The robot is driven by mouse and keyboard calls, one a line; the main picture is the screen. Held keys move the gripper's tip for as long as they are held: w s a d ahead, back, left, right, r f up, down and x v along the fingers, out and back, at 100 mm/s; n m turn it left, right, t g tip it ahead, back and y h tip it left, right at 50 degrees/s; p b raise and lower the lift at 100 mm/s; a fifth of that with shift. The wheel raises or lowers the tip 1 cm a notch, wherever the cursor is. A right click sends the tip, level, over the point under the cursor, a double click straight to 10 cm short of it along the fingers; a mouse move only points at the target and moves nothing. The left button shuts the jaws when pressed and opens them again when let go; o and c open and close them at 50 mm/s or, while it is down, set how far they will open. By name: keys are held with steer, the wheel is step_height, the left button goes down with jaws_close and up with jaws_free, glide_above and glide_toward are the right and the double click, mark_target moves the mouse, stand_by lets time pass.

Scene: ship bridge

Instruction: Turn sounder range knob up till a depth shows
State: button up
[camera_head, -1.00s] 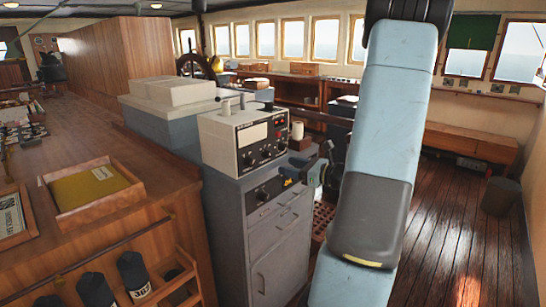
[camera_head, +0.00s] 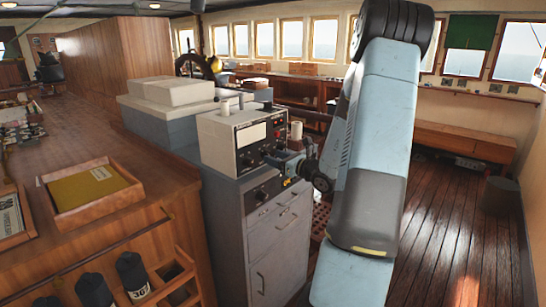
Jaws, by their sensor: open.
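The sounder (camera_head: 220,148) is a cream box with a dark front panel, standing on a grey cabinet. Its pale display window (camera_head: 251,135) is too small to read, so I cannot tell whether a depth shows. Dark knobs (camera_head: 247,160) sit low on the panel; which one is the range knob I cannot tell. My gripper (camera_head: 275,161) is open, at the lower right of the panel, and hides part of it. Whether its fingers touch or surround a knob is too small to tell.
The grey cabinet (camera_head: 280,245) with drawers stands below the sounder. A white roll (camera_head: 296,131) is behind my gripper. A wooden counter with a tray (camera_head: 70,213) lies left.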

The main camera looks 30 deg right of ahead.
mark_target(267, 154)
steer(key=shift+x, duration=1.4)
